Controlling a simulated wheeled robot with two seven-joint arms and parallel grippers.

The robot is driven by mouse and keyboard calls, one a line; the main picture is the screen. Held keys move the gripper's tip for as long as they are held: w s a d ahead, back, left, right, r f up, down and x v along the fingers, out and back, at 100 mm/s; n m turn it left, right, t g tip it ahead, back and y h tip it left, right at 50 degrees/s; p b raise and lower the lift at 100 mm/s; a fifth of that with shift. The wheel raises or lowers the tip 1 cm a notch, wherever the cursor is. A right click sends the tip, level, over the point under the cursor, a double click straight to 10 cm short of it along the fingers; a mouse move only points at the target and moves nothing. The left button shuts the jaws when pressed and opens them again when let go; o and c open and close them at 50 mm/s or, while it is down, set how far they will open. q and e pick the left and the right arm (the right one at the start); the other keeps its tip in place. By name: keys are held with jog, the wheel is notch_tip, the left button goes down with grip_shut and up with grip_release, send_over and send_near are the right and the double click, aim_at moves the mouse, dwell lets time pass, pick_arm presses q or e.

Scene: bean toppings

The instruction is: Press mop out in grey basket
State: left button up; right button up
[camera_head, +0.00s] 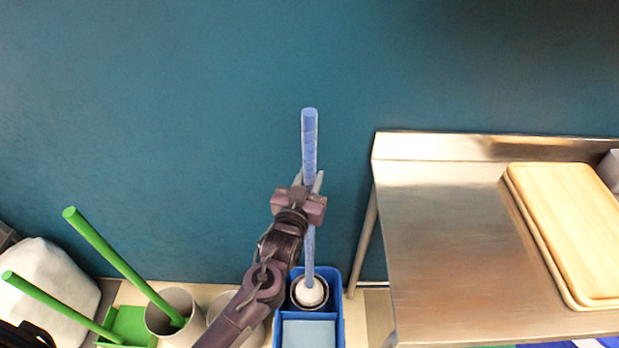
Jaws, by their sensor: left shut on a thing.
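The mop has a long blue handle (309,145) and a whitish head (309,292). It stands nearly upright. Its head is at the grey round basket (296,304) in the blue bucket (336,329); I cannot tell how deep it sits. My left gripper (311,184) is shut on the mop handle, around its middle in the picture. My right gripper is not in view.
A steel table (440,250) with wooden boards (570,225) stands to the right. At lower left are green-handled tools (120,262), a grey bin (160,322) and a white sack (48,285). A teal wall (200,120) stands behind.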

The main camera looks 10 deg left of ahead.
aim_at(307, 164)
pick_arm(q)
jog(key=shift+f, duration=0.35)
jog(key=shift+s+f, duration=0.1)
jog(key=shift+f, duration=0.1)
dwell(1.2)
notch_tip(307, 164, up, 8)
jog(key=p, duration=0.6)
jog(key=shift+f+p, duration=0.25)
jog(key=shift+p, duration=0.1)
dwell(0.8)
